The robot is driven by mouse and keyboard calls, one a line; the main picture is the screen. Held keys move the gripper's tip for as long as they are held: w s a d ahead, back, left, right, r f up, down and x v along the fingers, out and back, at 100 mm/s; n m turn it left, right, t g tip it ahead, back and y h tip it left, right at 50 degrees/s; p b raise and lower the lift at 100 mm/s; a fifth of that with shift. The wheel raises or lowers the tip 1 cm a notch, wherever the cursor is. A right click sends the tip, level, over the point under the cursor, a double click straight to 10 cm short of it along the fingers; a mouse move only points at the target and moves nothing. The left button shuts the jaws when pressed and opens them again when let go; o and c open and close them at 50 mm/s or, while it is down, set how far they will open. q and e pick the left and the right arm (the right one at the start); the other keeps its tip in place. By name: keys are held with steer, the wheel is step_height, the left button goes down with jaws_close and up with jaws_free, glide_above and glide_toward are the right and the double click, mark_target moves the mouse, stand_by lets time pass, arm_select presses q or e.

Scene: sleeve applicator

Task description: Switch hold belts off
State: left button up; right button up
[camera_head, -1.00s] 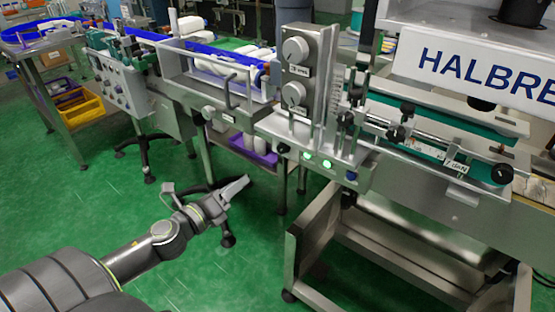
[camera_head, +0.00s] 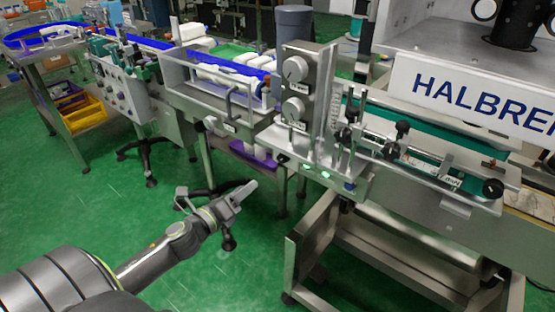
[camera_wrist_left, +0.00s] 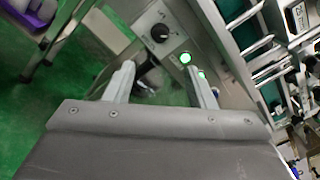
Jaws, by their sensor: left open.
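A metal control panel (camera_head: 293,162) runs along the front of the machine. It carries a small black knob (camera_head: 282,158), which also shows in the left wrist view (camera_wrist_left: 159,33), and two lit green lights, one (camera_head: 305,167) left of the other (camera_head: 326,174). I cannot read which control is for the hold belts. My left gripper (camera_head: 243,199) is open and empty, below and left of the panel and apart from it. In the left wrist view, its fingers (camera_wrist_left: 160,75) point toward the panel, with the knob and lights beyond the tips. My right gripper is not in view.
An upright grey box with two large dials (camera_head: 296,69) stands above the panel. A railed conveyor (camera_head: 205,95) runs to the left and a teal belt (camera_head: 435,130) to the right. Metal frame legs (camera_head: 297,262) stand below. Green floor (camera_head: 100,215) is open at the left.

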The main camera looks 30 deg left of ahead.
mark_target(280, 160)
arm_select(q)
steer(key=w+p, duration=0.2)
steer(key=w, duration=0.2)
steer(key=w+p, duration=0.2)
steer(key=w, duration=0.3)
steer(key=w+d+p, duration=0.1)
steer(key=w+p, duration=0.1)
steer(key=w, duration=0.2)
steer(key=shift+w, duration=0.15)
steer(key=shift+w+d, duration=0.1)
steer(key=shift+w, duration=0.6)
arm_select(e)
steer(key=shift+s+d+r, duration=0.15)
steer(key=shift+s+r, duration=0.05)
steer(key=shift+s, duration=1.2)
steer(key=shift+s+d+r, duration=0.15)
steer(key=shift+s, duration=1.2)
arm_select(q)
steer(key=c, duration=1)
